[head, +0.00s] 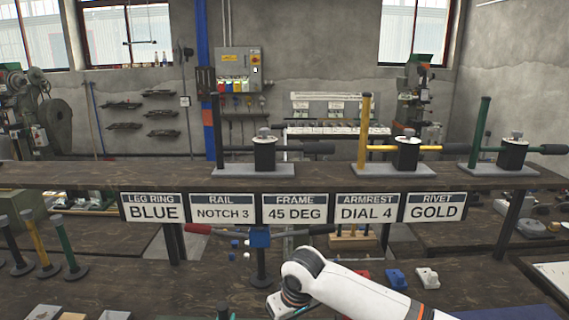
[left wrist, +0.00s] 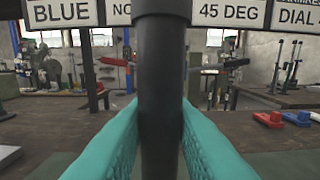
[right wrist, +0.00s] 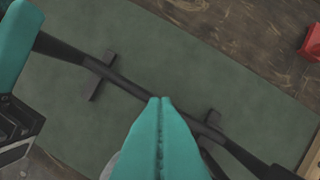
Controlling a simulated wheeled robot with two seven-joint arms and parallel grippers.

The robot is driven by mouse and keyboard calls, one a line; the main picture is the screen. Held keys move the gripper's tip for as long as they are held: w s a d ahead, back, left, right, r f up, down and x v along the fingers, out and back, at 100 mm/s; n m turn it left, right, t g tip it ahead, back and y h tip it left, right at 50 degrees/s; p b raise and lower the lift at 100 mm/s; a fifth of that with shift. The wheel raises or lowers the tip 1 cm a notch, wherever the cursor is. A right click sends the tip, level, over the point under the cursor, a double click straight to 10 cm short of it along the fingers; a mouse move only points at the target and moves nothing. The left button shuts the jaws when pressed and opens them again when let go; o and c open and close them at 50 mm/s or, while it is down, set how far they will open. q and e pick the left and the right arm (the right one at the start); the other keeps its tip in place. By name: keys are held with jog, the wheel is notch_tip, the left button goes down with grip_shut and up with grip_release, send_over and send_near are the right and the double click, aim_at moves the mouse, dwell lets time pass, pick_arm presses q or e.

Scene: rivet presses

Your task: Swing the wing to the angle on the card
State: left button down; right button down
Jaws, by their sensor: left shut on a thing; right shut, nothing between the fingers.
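The FRAME card (head: 295,208) reads 45 DEG. It hangs on the shelf edge in the head view and shows at the top of the left wrist view (left wrist: 221,14). My left gripper (left wrist: 158,125) is shut on a dark upright bar (left wrist: 160,70), with a teal finger on each side. The bar has a thicker top end. In the right wrist view, a long dark bar (right wrist: 126,82) with short crosspieces crosses above a green mat (right wrist: 60,100). My right gripper (right wrist: 160,101) is shut and empty beside that bar. I cannot tell which part is the wing.
Other cards, such as RAIL NOTCH 3 (head: 222,208), flank the FRAME card. Several presses, one yellow (head: 407,152), stand on the shelf (head: 180,175). Coloured posts (head: 39,245) stand at left; small red and blue blocks (head: 396,278) lie right.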

dwell(0.5)
jog(key=shift+s+a, duration=0.15)
jog(key=shift+s, duration=1.55)
jog(key=shift+s, duration=0.8)
jog(key=shift+s, duration=0.7)
jog(key=shift+s, duration=0.1)
